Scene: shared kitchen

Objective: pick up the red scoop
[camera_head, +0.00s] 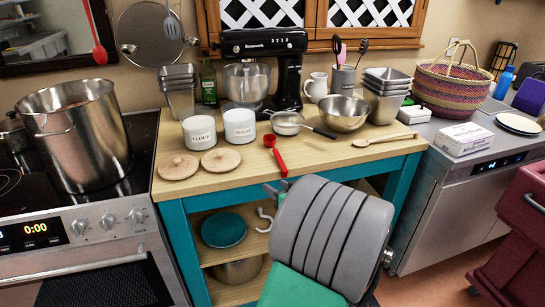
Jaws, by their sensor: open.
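A red scoop (276,153) lies on the wooden counter (235,185) near its front edge. Its round bowl end points away and its handle points toward the front. My gripper (272,189) shows only in part, at the front edge of the counter just below the scoop's handle. It is open and apart from the scoop. My large grey arm link hides most of the gripper, so what lies between its fingers cannot be seen.
Flour (199,131) and sugar (239,126) canisters, a sieve (288,122), a metal bowl (343,113) and a wooden spoon (384,140) surround the scoop. Two wooden lids (179,167) lie left. A large pot (76,138) stands on the stove. The counter's front right is clear.

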